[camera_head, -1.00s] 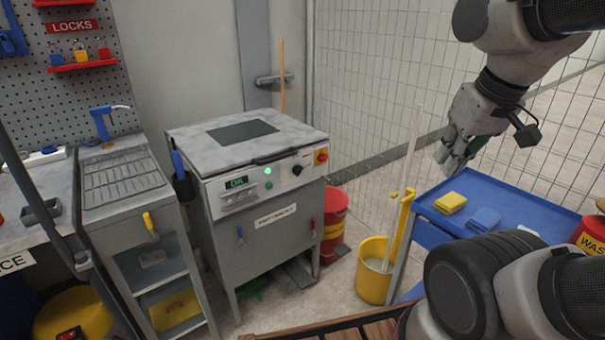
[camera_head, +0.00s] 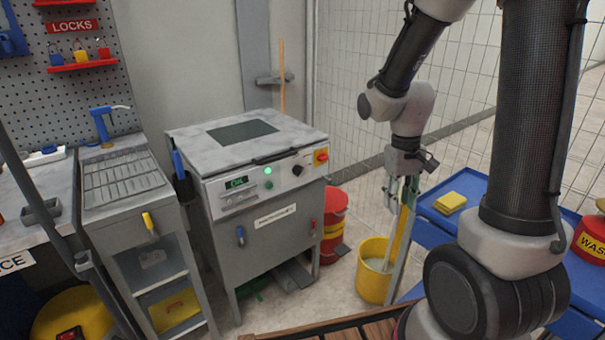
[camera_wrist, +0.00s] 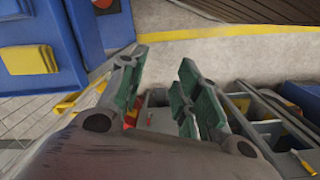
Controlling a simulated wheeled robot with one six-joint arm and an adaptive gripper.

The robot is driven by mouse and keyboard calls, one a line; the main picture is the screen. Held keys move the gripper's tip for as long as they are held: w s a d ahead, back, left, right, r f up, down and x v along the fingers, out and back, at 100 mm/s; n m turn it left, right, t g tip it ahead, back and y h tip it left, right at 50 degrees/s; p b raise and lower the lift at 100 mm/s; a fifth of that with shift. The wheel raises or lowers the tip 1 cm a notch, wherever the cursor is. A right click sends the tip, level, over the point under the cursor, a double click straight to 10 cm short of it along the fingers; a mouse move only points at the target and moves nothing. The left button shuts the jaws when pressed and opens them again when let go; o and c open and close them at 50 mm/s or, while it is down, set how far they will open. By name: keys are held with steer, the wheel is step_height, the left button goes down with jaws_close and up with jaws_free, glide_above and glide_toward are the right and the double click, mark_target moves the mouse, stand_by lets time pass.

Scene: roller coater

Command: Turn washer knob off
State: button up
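The grey washer cabinet (camera_head: 265,255) stands in the middle of the head view, with a slanted panel on its front top. The knob's pointer direction is too small to read. My gripper (camera_head: 394,197) is right of the panel, pointing down near the yellow bucket, apart from the knob. In the wrist view the green-padded fingers (camera_wrist: 158,88) are spread apart with nothing between them.
A yellow bucket (camera_head: 373,285) with a mop stands below my gripper. A red bin (camera_head: 334,225) stands beside the washer. A grey cabinet (camera_head: 165,235) is at its left.

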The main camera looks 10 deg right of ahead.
steer(key=w+a+f+t, duration=0.1)
steer(key=w+f, duration=0.6)
steer(key=f, duration=0.2)
steer(key=w+a+f+t, duration=0.1)
steer(key=w+f, duration=0.5)
steer(key=f, duration=0.4)
steer(key=m+t+y, duration=0.5)
steer(key=t+y, duration=0.3)
steer(key=t, duration=0.7)
glide_toward(301, 171)
steer(key=w, duration=0.2)
steer(key=x, duration=0.7)
steer(key=shift+a+f, duration=0.1)
steer(key=shift+a, duration=0.3)
jaws_close()
